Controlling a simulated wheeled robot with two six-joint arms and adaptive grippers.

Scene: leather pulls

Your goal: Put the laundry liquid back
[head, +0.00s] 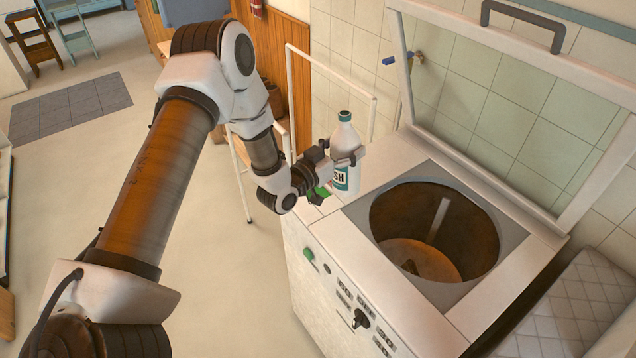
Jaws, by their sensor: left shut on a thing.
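The laundry liquid (345,177) is a white bottle with a teal cap and a teal label. It stands upright at the left end of the washing machine's white top (385,160). My left gripper (340,160) is shut on the bottle from its left side. I cannot tell whether the bottle's base touches the top. My right gripper is not in view.
The machine's round drum opening (435,230) is uncovered, and its framed lid (520,100) stands raised behind. A white rail (332,75) rises behind the bottle. A blue-handled tap (403,59) is on the tiled wall. Quilted padding (590,300) lies at right.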

